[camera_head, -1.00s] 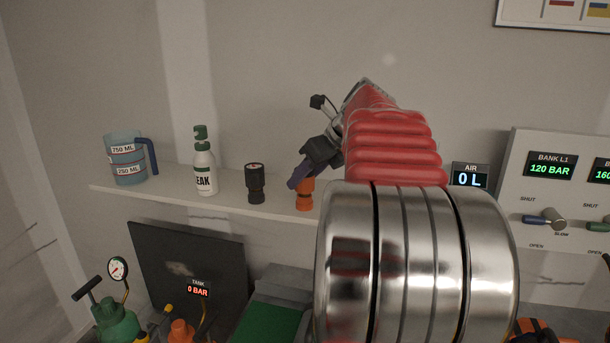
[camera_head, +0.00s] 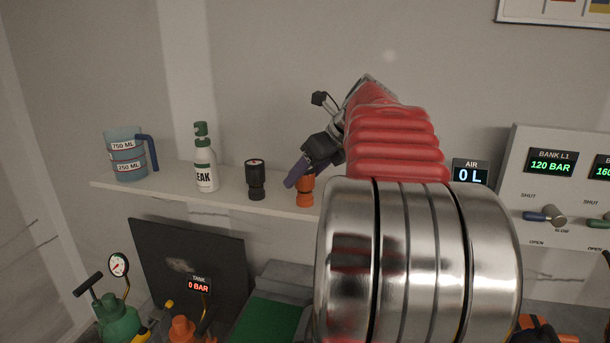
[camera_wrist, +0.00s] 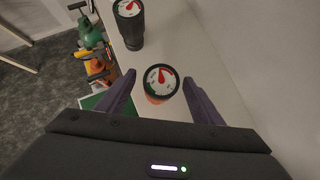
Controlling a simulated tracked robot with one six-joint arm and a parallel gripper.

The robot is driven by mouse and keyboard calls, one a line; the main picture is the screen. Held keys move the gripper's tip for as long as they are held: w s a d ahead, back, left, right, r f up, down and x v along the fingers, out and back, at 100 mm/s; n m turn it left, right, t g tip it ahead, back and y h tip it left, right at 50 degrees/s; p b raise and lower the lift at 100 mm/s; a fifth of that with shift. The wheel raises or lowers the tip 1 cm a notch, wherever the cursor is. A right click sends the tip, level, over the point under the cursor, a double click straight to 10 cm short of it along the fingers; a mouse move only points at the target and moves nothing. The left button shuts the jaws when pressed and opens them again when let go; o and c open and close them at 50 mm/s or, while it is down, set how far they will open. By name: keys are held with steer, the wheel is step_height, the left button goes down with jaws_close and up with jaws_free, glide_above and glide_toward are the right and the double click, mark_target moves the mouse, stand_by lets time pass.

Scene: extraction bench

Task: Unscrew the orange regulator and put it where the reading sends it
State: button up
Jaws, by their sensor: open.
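The orange regulator (camera_head: 305,197) stands upright on the white shelf (camera_head: 230,192), with a dark-rimmed round gauge on top. In the wrist view, the gauge (camera_wrist: 160,78) has a white face with a red needle; the orange body (camera_wrist: 154,99) shows just below it, and the reading is too small to tell. My gripper (camera_wrist: 159,81) is open, with one purple finger on each side of the regulator. In the head view, a purple finger of my gripper (camera_head: 297,174) overlaps the regulator's top; contact cannot be told. The tank display (camera_head: 199,285) reads 0 BAR.
A black regulator (camera_head: 256,180), a LEAK bottle (camera_head: 205,168) and a blue jug (camera_head: 126,158) stand left along the shelf. A green tank (camera_head: 118,318) and an orange one (camera_head: 184,330) sit below. The valve panel (camera_head: 548,215) reads BANK L1 120 BAR; the AIR display reads 0 L.

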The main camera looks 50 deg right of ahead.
steer(key=v, duration=1.3)
steer(key=shift+a, duration=0.1)
stand_by(0.5)
steer(key=w+a+f+n+g, duration=0.1)
steer(key=a+f+n, duration=0.4)
steer(key=a+n, duration=0.45)
steer(key=w+a+f+n+g, duration=0.15)
steer(key=a+f+n, duration=0.4)
steer(key=a, duration=0.65)
steer(key=s+a+f+n, duration=0.4)
steer(key=a+f+n, duration=0.4)
steer(key=n, duration=0.2)
steer(key=s+a+f+n, duration=0.5)
steer(key=a+f+n, duration=0.2)
steer(key=a+n, duration=0.2)
steer(key=shift+s+f+n, duration=0.3)
steer(key=shift+f+n, duration=0.1)
steer(key=shift+n, duration=0.8)
